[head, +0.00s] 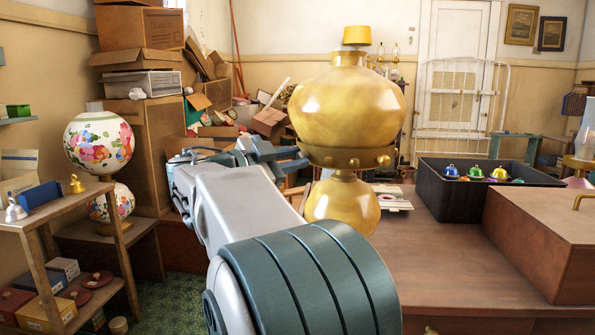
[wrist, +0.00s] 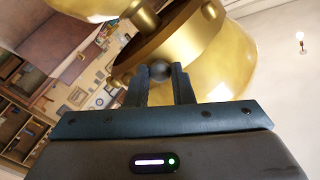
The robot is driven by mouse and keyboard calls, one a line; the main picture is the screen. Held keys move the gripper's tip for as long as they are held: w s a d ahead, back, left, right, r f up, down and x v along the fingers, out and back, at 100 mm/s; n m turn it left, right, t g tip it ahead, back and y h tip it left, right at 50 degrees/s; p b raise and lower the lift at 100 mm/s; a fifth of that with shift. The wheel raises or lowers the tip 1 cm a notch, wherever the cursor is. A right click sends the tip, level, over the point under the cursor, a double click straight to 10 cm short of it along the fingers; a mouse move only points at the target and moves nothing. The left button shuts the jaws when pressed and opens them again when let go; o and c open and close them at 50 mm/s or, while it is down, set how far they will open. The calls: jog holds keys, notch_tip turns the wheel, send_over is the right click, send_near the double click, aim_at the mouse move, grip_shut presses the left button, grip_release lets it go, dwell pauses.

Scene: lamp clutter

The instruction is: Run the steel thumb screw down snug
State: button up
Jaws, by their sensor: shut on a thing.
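A large amber glass lamp (head: 347,105) with a brass band (head: 345,157) around its middle stands at the centre of the head view. Small brass knobs show along the band. In the wrist view, the dark, round head of the steel thumb screw (wrist: 160,70) sits against the side of the brass band (wrist: 195,38). My gripper (head: 296,160) reaches the left side of the band. Its two fingers are shut on the steel thumb screw, one on each side of its head. The screw's shank is hidden, and the head view does not show the screw.
A black tray (head: 436,195) with several coloured bell-shaped pieces stands right on the wooden bench (head: 440,260). A brown box (head: 555,235) is at the front right. A wooden shelf (head: 55,222) and a floral globe lamp (head: 98,142) stand left. Cartons crowd the back left.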

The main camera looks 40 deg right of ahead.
jog(key=m+b, duration=0.2)
jog(key=b, duration=0.2)
jog(key=o, duration=0.5)
jog(key=shift+w+a+b, duration=0.2)
jog(key=shift+a+b, duration=0.8)
jog(key=shift+a, duration=1.55)
